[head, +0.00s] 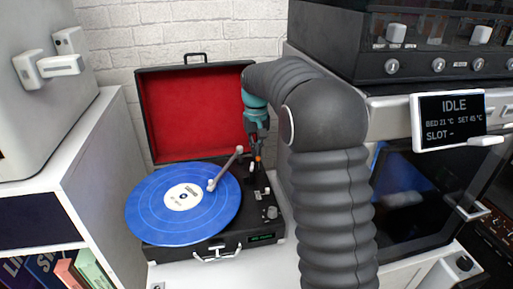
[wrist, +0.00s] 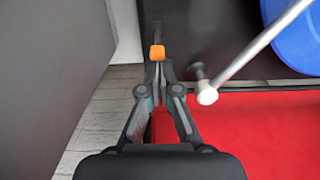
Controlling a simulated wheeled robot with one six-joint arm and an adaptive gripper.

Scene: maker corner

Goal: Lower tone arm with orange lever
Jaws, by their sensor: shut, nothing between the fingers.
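A black suitcase record player (head: 180,252) stands open, with a blue record (head: 155,210) on its platter. The pale tone arm (head: 226,167) reaches over the record. I cannot tell whether its head touches the record. The tone arm also shows at the upper right of the wrist view (wrist: 256,48). The orange lever (head: 258,159) is beside the tone arm's base; its orange tip (wrist: 157,52) shows in the wrist view. My gripper (wrist: 159,80) is shut and empty, its fingertips right at the lever tip. In the head view my gripper (head: 257,143) is just above the lever.
The raised lid with red lining (head: 195,110) stands behind the platter, close to my gripper. A white shelf unit (head: 90,165) is on the left. A machine with an "IDLE" screen (head: 450,120) is on the right. Knobs (head: 270,212) sit at the deck's front right.

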